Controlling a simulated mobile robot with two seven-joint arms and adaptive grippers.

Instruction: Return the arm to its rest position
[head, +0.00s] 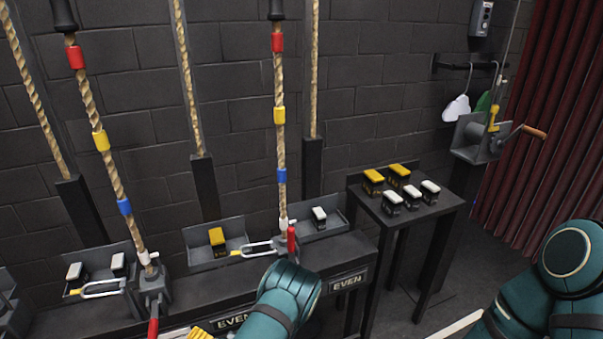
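Two teal arm parts of mine show, with no gripper fingers visible. One rounded teal link (287,297) comes up from the bottom edge at the middle, in front of the dark rail. The other teal arm part (565,260) fills the lower right corner. Neither visible part shows holding anything. The rail (345,255) carries rope locks. The right rope lock's red handle (291,240) stands upright just behind the middle arm link. The left lock's red handle (153,328) hangs down at the bottom edge.
Ropes with red, yellow and blue bands rise from the rail. A yellow-topped block (217,241) and a white-topped block (319,217) sit in trays. A side table (437,208) holds several blocks.

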